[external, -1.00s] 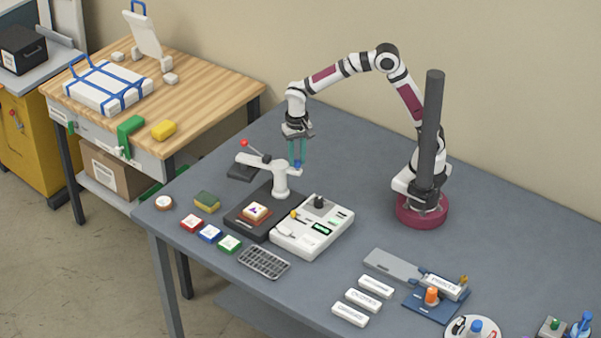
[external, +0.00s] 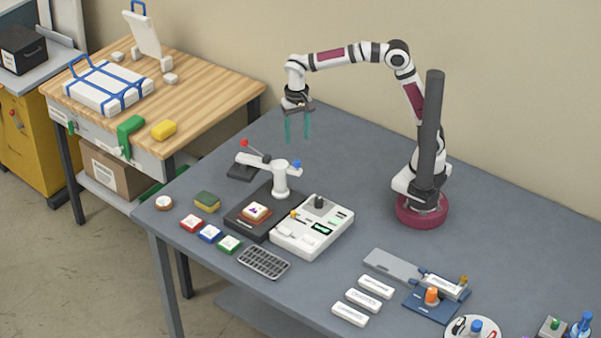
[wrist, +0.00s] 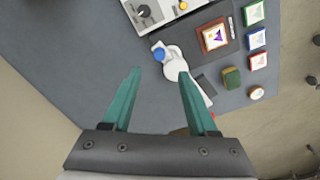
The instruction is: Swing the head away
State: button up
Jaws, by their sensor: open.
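The press head is a white swing arm (external: 262,164) on a white post (external: 281,183). It has a blue knob (external: 297,164) at its right end, a red-tipped lever at its left, and a dark plate (external: 243,171) under its left end. The head points left, clear of the dark base (external: 236,218), where a printed piece (external: 256,212) lies uncovered. My gripper (external: 298,137) is open and empty, above and behind the post, apart from the knob. In the wrist view, the teal fingers (wrist: 160,72) are spread, with the blue knob (wrist: 159,54) just beyond them.
A white control box (external: 312,226) adjoins the base. Red, blue and green blocks (external: 210,233), a sponge (external: 207,202) and a dark grid (external: 264,262) lie around the front. A dark column (external: 430,140) stands by my base. The table behind the press is clear.

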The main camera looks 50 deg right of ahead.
notch_tip(320, 180, up, 7)
jog(key=shift+f, duration=0.1)
dwell(0.3)
jog(key=s+d+f+y, duration=0.1)
jog(key=s+d+f, duration=0.1)
jog(key=s+d, duration=0.55)
jog(key=s+d+f, duration=0.3)
jog(key=s+d, duration=0.3)
jog(key=d, duration=0.2)
jog(key=s+d+f, duration=0.2)
jog(key=s+f, duration=0.3)
jog(key=s, duration=0.2)
jog(key=shift+s+d+f+n+y, duration=0.15)
jog(key=shift+f+n+y, duration=0.15)
jog(key=shift+y, duration=0.1)
